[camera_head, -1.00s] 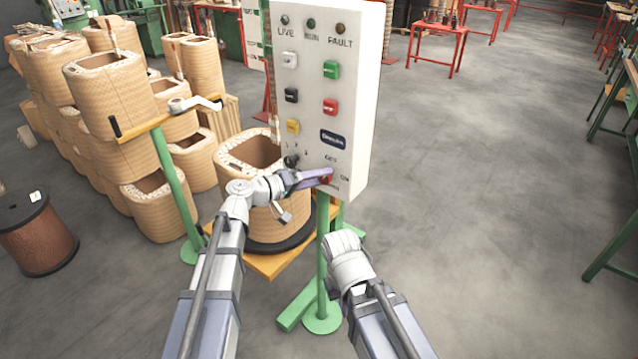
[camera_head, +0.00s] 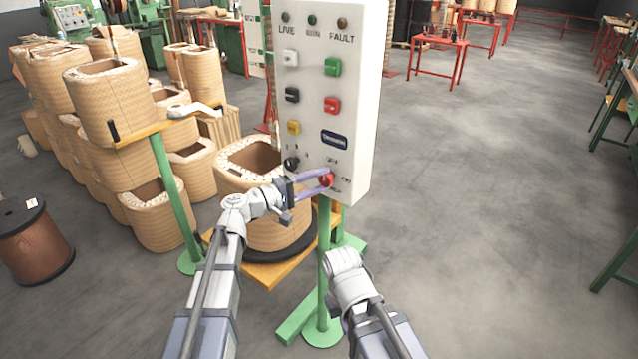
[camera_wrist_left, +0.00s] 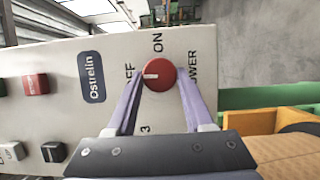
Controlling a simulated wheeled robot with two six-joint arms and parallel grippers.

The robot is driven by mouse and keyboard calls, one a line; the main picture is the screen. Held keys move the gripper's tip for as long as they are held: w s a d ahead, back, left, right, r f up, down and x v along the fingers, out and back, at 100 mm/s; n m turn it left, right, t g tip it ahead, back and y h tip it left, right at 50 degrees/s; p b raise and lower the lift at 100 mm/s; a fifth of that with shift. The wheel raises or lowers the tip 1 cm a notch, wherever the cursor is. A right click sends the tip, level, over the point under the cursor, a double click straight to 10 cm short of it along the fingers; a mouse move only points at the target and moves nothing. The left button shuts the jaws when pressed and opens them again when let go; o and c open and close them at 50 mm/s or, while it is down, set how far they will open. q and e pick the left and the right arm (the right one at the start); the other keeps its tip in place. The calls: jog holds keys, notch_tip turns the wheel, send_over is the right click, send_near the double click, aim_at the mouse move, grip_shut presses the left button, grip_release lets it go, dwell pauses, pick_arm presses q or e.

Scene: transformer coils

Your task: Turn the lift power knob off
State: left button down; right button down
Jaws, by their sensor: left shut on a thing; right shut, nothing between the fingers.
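The red power knob (camera_head: 327,180) sits low on the front of the white control box (camera_head: 363,140). In the left wrist view the red knob (camera_wrist_left: 158,75) has a white mark pointing left, toward the partly hidden OFF label; ON stands above it and POWER to its right. My left gripper (camera_head: 322,182) is shut on the knob, with one purple finger on each side. The left gripper's fingers (camera_wrist_left: 159,86) flank the knob in the wrist view. My right arm's wrist shows in front of the box's stand; its gripper is hidden.
A black selector knob (camera_head: 291,163) and several coloured buttons are on the same panel. The box stands on a green post (camera_head: 323,255). A large coil (camera_head: 275,225) on an orange platform is behind my left gripper. Open floor (camera_head: 480,220) lies to the right.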

dwell(0.3)
pick_arm(q)
jog(key=shift+c, duration=1.6)
grip_release()
jog(key=v, duration=0.8)
jog(key=shift+w, duration=0.1)
